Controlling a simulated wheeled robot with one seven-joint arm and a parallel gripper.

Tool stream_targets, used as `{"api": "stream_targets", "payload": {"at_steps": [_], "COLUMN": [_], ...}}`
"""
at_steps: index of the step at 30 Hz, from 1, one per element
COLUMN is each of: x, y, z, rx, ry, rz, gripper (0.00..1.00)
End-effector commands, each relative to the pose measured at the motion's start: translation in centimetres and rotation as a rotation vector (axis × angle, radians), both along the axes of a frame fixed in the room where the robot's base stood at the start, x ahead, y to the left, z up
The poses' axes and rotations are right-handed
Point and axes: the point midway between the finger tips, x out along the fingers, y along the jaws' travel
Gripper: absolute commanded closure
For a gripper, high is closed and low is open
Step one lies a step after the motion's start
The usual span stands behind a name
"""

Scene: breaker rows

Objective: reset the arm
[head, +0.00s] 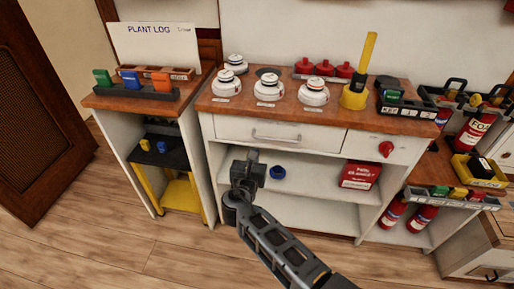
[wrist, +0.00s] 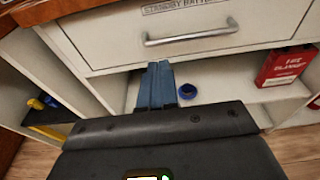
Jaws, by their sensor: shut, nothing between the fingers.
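My gripper (head: 252,157) is in front of the white cabinet (head: 213,165), near its open shelf and below the drawer. Its fingers are together and hold nothing. In the wrist view the shut fingers (wrist: 156,70) point toward the shelf opening, left of a small blue ring-like object (wrist: 187,91). The same blue object (head: 277,172) stands on the shelf to the right of my gripper in the head view. My arm reaches up from the bottom of the head view.
A drawer handle (wrist: 190,37) juts out above the fingers. A red box (head: 360,174) stands on the shelf at right. White round devices (head: 269,88) and a yellow-handled item (head: 357,90) stand on the wooden top. Fire extinguishers (head: 392,213) are at right. The floor at left is clear.

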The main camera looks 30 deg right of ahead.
Motion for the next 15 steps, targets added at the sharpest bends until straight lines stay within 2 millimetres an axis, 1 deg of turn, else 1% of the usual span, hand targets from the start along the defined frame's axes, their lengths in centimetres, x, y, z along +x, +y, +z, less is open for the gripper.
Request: {"api": "stream_targets", "payload": {"at_steps": [1, 3, 7, 10, 15], "x": [-0.9, -1.8, -3.3, -4.0, -4.4], "y": [0.6, 1.4, 2.4, 2.9, 3.2], "z": [0.2, 0.4, 0.7, 0.9, 1.0], "rx": [0.001, 0.001, 0.0, -0.001, 0.0], "ry": [0.001, 0.001, 0.001, 0.002, 0.001], "rz": [0.002, 0.002, 0.001, 0.001, 0.0], "gripper": [1.0, 1.0, 1.0, 1.0, 1.0]}}
